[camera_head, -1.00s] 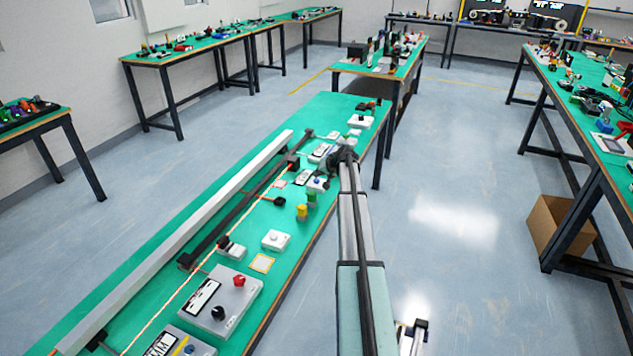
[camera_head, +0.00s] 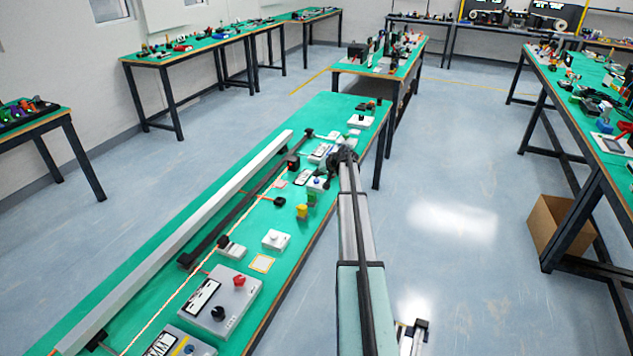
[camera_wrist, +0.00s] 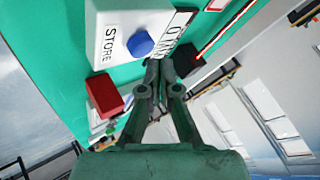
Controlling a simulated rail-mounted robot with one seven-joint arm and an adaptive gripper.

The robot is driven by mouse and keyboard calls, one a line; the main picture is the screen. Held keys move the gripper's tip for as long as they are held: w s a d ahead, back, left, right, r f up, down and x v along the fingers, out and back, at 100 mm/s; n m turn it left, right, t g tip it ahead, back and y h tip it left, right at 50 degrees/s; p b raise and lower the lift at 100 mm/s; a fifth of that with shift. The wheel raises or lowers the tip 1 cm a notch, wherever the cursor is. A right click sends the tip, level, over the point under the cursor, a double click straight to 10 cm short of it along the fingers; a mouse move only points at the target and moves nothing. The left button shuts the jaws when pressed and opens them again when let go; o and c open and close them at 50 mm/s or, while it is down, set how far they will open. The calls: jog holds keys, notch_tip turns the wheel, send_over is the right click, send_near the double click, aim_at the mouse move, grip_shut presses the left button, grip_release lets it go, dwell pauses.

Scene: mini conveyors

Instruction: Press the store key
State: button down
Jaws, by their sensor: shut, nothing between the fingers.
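The store key is a round blue button (camera_wrist: 140,44) on a white box (camera_wrist: 107,30) marked STORE in the wrist view. In the head view the white box with its blue button (camera_head: 317,183) sits near the right edge of the green bench, just left of my arm's end. My gripper (camera_wrist: 158,68) is shut and empty. In the wrist view its fingertips appear just below and right of the blue button; I cannot tell whether they touch the box. In the head view my gripper (camera_head: 341,157) is dark and its fingertips are hard to make out.
A red block (camera_wrist: 104,95) lies beside the box in the wrist view. On the bench (camera_head: 150,262) are a yellow piece (camera_head: 302,211), a white box with a button (camera_head: 276,240), a grey panel with red and black knobs (camera_head: 222,300) and a long rail (camera_head: 190,235).

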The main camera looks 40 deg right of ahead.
aim_at(318, 180)
jog(key=shift+f+b, duration=0.35)
jog(key=shift+f, duration=0.05)
jog(key=shift+f+b, duration=0.35)
jog(key=shift+f, duration=0.05)
dwell(0.7)
jog(key=shift+r, duration=0.8)
jog(key=shift+r+p, duration=0.65)
jog(key=shift+r, duration=1.9)
